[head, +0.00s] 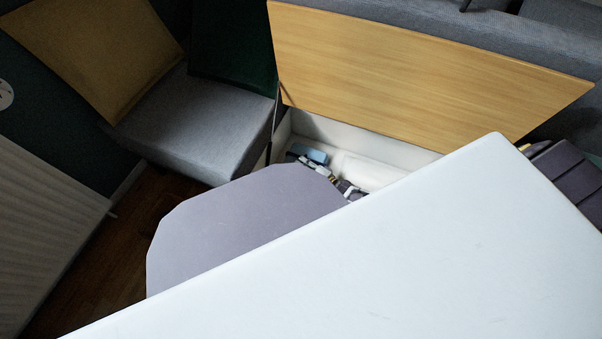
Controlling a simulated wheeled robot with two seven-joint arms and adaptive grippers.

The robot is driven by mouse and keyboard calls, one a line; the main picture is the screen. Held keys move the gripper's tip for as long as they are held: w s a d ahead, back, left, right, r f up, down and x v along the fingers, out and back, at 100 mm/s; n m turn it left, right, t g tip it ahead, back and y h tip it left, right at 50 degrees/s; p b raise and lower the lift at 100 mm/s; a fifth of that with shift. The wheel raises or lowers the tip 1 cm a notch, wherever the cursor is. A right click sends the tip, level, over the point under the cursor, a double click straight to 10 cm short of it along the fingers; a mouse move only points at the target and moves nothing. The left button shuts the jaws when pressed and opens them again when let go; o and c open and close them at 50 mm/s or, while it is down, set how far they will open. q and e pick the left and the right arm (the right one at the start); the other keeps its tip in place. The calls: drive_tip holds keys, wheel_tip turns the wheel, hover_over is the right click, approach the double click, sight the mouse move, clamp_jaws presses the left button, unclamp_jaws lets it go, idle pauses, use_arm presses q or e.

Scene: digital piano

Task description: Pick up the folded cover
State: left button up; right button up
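I cannot identify the folded cover for certain. A dark purple-grey, seamed, padded thing (570,178) lies at the right edge, partly hidden by a big white surface. Inside an open storage bench (384,150) lie a light-blue item (309,152) and a pale, flat, whitish item (368,172). Small dark and pale parts show among them, just above the white surface. My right gripper may be among these parts, but its fingers cannot be made out. My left gripper does not show.
The white surface (420,260) fills the lower right. A flat grey-purple panel with cut corners (235,225) lies beside it. The bench's wooden lid (410,70) stands raised. A grey seat (205,125), yellow cushion (95,50) and white radiator (45,225) are left.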

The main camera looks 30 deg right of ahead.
drive_tip(key=shift+w+a+f, duration=0.1)
drive_tip(key=shift+w+a, duration=0.05)
drive_tip(key=shift+w, duration=0.3)
clamp_jaws()
idle(0.4)
